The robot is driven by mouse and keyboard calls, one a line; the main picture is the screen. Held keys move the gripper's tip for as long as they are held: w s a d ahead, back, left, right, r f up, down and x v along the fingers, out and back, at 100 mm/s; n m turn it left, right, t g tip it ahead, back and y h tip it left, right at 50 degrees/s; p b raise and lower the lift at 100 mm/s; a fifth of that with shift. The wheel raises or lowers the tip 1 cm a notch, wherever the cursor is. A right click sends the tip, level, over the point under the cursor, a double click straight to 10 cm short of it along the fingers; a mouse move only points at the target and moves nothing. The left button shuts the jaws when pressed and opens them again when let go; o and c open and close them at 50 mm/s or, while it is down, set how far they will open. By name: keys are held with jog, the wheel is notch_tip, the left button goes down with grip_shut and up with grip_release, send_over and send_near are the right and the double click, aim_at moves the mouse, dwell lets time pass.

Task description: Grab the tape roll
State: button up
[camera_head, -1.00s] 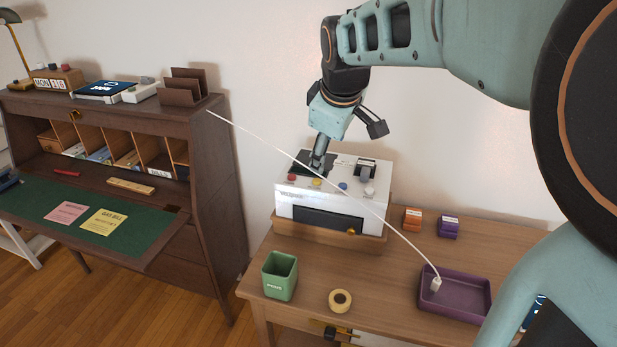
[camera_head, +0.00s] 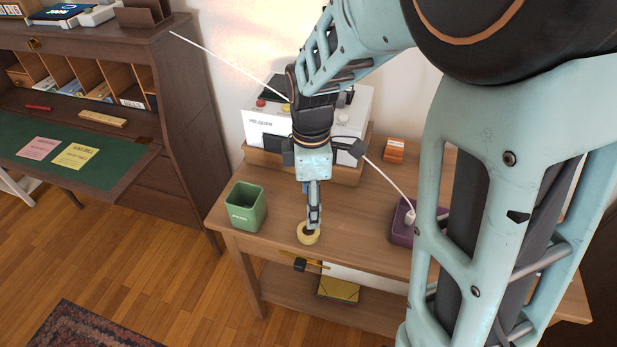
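The tape roll (camera_head: 303,238) is a small pale yellow ring lying flat near the front edge of the wooden table (camera_head: 262,240). My gripper (camera_head: 312,228) points down right at the roll, and its fingertips overlap the roll's far right side in the head view. The fingers are seen nearly edge-on, so I cannot tell whether they are open or shut, or whether they touch the roll. Part of the roll is hidden behind the fingertips.
A green pen cup (camera_head: 247,208) stands left of the roll. A purple tray (camera_head: 402,225) with a white cable plug is to the right, partly hidden by my arm. A white machine (camera_head: 265,125) and an orange box (camera_head: 393,151) stand behind. A desk (camera_head: 185,140) is at left.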

aim_at(309, 231)
notch_tip(309, 231, down, 3)
jog(key=shift+f, duration=0.15)
jog(key=f, duration=0.3)
jog(key=s+f+b, duration=0.1)
jog(key=shift+a+f, duration=0.15)
jog(key=shift+a, duration=0.1)
jog(key=shift+w+f, duration=0.1)
jog(key=shift+f, duration=0.35)
jog(key=c, duration=1)
jog(key=shift+r, duration=0.1)
jog(key=shift+c, duration=0.2)
